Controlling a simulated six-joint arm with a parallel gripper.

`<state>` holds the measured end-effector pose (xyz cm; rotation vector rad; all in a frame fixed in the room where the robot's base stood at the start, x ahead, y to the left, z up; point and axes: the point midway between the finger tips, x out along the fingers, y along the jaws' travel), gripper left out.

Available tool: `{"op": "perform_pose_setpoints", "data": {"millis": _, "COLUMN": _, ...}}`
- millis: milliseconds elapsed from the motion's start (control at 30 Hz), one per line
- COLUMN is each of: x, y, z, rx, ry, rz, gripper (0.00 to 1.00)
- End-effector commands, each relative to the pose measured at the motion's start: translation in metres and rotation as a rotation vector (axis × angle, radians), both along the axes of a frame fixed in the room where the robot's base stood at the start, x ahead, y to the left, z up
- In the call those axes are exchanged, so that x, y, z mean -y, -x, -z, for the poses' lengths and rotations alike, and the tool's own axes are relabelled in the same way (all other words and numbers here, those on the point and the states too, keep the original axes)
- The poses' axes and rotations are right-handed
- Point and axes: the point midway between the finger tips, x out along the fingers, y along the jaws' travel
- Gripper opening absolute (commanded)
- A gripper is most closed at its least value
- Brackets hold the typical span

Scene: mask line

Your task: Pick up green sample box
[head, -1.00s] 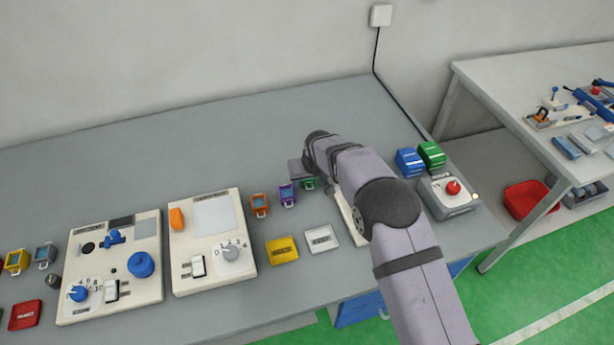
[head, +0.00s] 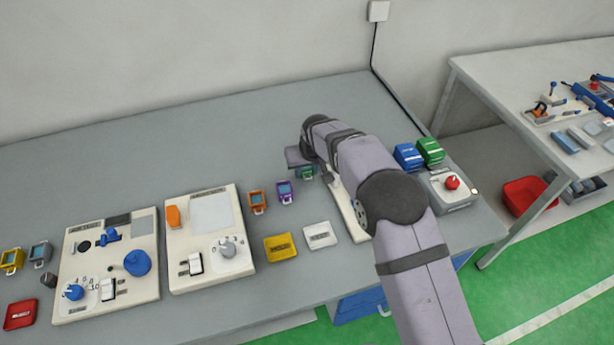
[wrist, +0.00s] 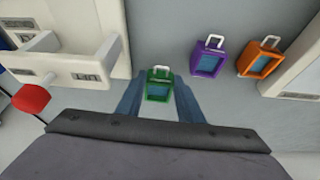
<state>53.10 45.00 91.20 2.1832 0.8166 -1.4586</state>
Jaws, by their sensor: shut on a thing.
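The green sample box (wrist: 158,88), with a bluish window and a pale handle, sits between the two bluish fingers of my gripper (wrist: 158,94) in the wrist view. The fingers are shut on its sides. In the head view the green sample box (head: 307,173) shows just under my gripper's body, at the back right of the bench, partly hidden by the gripper. It looks slightly above the bench, though the gap beneath it is hard to judge.
A purple box (head: 285,193) and an orange box (head: 257,202) stand to its left. A white panel device (head: 349,212) is close by, partly behind my arm. Yellow (head: 280,248) and white (head: 320,236) trays lie in front. The rear bench is clear.

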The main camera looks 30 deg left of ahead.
Motion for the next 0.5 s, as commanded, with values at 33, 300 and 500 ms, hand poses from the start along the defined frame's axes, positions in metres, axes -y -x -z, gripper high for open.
{"op": "perform_pose_setpoints", "data": {"millis": 33, "x": -0.001, "y": -0.001, "z": -0.008, "rx": 0.005, "ry": -0.004, "rz": 0.000, "gripper": 0.08}}
{"op": "perform_pose_setpoints", "data": {"millis": 300, "x": -0.001, "y": -0.001, "z": -0.051, "rx": 0.003, "ry": -0.003, "rz": 0.000, "gripper": 0.08}}
{"op": "perform_pose_setpoints", "data": {"millis": 500, "x": 0.000, "y": 0.000, "z": -0.068, "rx": 0.001, "ry": -0.001, "rz": 0.000, "gripper": 0.08}}
